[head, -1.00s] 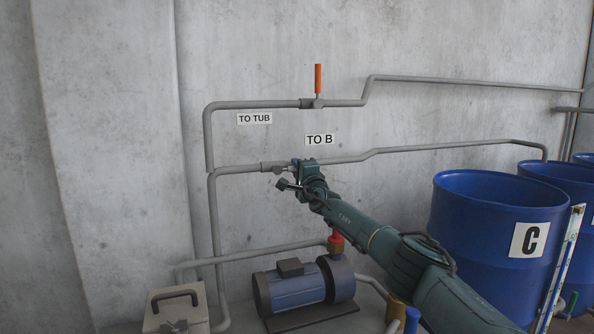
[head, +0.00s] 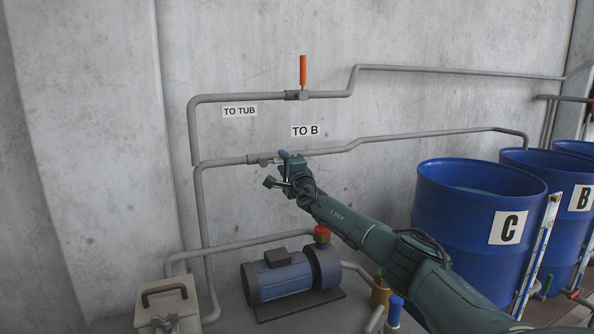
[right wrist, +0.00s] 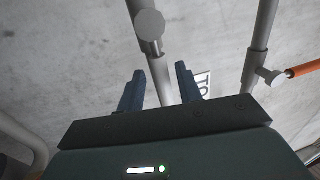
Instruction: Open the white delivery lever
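My right gripper (head: 285,160) is at the lower pipe, just right of its valve (head: 262,159) and below the "TO B" label (head: 305,131). In the right wrist view the gripper (right wrist: 160,88) is open, with its two dark fingers apart. A pale bar (right wrist: 162,85) runs from the round valve stem (right wrist: 150,25) down between the fingers. I cannot tell whether this bar is the white delivery lever or the pipe behind it. No clear gap closure or contact shows. In the head view my gripper hides this spot. My left gripper is not in view.
An orange lever (head: 303,70) stands upright on the upper pipe's valve, near the "TO TUB" label (head: 239,111). Below are a blue pump (head: 278,277) and a pale box with a handle (head: 168,305). Blue drums, including drum C (head: 450,225), stand at right.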

